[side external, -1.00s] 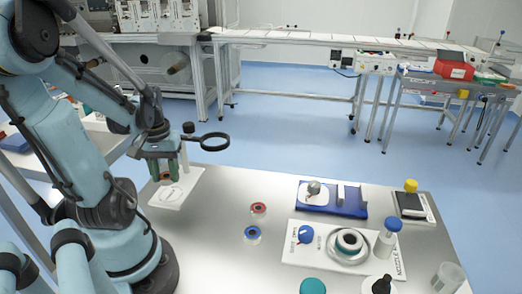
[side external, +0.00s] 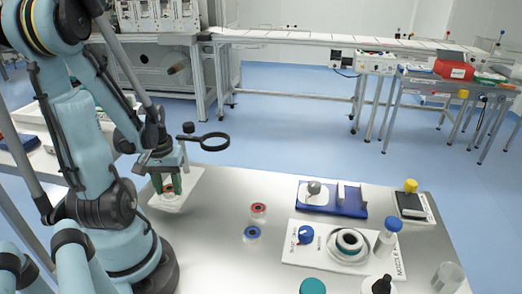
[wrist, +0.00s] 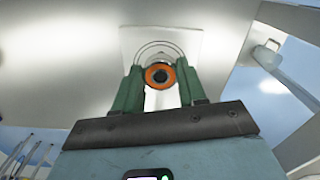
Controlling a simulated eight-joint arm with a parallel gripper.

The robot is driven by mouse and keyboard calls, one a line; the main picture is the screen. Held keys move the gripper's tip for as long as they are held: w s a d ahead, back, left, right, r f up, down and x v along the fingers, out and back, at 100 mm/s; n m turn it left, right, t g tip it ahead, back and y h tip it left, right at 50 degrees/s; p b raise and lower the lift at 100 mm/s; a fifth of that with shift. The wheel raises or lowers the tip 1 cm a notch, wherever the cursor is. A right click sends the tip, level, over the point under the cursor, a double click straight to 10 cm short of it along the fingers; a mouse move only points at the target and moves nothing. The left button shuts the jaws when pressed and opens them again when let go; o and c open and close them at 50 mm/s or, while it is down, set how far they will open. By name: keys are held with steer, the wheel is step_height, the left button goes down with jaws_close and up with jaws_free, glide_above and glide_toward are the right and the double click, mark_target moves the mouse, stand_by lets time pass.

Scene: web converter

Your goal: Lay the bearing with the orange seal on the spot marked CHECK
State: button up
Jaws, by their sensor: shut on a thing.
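The bearing with the orange seal (wrist: 160,76) is between the green fingers of my gripper (wrist: 160,85) in the wrist view. My gripper is shut on it. Behind the bearing lies a white plate (wrist: 187,42) with curved ring lines; no lettering on it is legible. In the side view my gripper (side external: 168,188) is low over this plate (side external: 190,192), at the left end of the steel table. The fingers mostly hide the bearing there, and I cannot tell whether it touches the plate.
A black-ringed magnifier (side external: 215,141) stands just behind and right of my gripper. A red-sealed bearing (side external: 258,208) and a blue-sealed bearing (side external: 252,232) lie on the table to the right. A white nozzle board (side external: 312,256) and a blue tray (side external: 350,205) are farther right.

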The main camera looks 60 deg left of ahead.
mark_target(169, 189)
steer(key=o, duration=1.1)
steer(key=shift+f, duration=0.1)
steer(key=shift+r, duration=6.05)
steer(key=w+d+m+t, duration=0.2)
steer(key=w+d+m, duration=0.2)
steer(key=w+d, duration=0.1)
steer(key=w+d+m+t, duration=0.2)
steer(key=w+d, duration=0.3)
steer(key=d, duration=0.3)
steer(key=w+d+m+t, duration=0.3)
steer(key=w+d+m, duration=0.2)
steer(key=w+d, duration=0.1)
steer(key=shift+d+r+m, duration=0.3)
steer(key=shift+d+r, duration=0.05)
steer(key=shift+d, duration=0.2)
